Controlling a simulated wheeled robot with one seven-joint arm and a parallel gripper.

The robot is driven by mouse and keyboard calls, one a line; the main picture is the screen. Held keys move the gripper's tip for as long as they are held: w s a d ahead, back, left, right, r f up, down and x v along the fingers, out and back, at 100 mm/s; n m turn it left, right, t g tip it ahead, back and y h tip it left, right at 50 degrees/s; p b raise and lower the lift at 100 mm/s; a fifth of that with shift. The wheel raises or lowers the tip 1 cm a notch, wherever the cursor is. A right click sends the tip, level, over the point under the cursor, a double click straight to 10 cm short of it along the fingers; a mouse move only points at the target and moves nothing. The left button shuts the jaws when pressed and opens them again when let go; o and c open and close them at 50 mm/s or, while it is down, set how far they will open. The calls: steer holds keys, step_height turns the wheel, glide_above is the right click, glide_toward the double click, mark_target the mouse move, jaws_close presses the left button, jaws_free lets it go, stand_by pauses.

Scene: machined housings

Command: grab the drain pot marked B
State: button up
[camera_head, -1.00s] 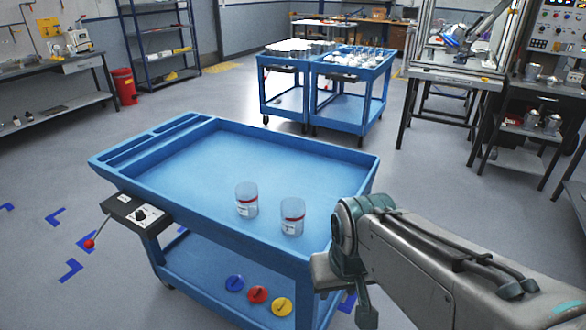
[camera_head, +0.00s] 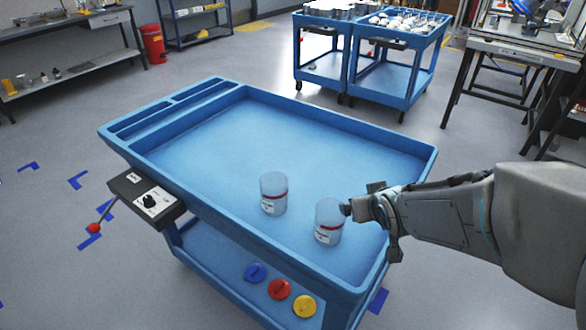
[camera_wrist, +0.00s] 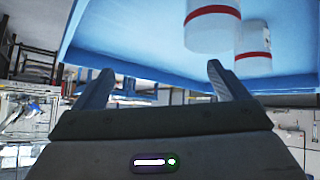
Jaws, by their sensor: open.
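Two clear cylindrical pots with red bands and white labels stand upright on the blue cart's top. The left pot (camera_head: 273,194) and the right pot (camera_head: 328,222) have marks too small to read, so I cannot tell which is B. My gripper (camera_head: 348,208) is at the right pot's right side in the head view; whether it touches is unclear. In the wrist view, which looks upside down, my gripper (camera_wrist: 160,73) is open with nothing between its fingers. One pot (camera_wrist: 212,28) is nearer, above the right finger; the other pot (camera_wrist: 253,48) is farther right.
The blue cart (camera_head: 215,88) has a raised rim and a side control box (camera_head: 150,200) with a red-knobbed lever. Blue, red and yellow discs (camera_head: 280,289) are on its lower part. The tray left of and behind the pots is clear.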

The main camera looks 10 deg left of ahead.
steer(key=w+a+f+n+y+b, duration=0.1)
steer(key=w+a+f+n+y, duration=0.15)
steer(key=a, duration=0.55)
steer(key=n+y+b, duration=0.1)
steer(key=n+y, duration=0.1)
steer(key=y, duration=0.3)
glide_toward(268, 180)
steer(key=shift+t, duration=0.3)
steer(key=shift+f+x, duration=0.1)
steer(key=shift+x, duration=1.5)
steer(key=shift+f+x, duration=0.15)
steer(key=shift+x, duration=1.5)
steer(key=shift+s, duration=0.2)
steer(key=c, duration=1.4)
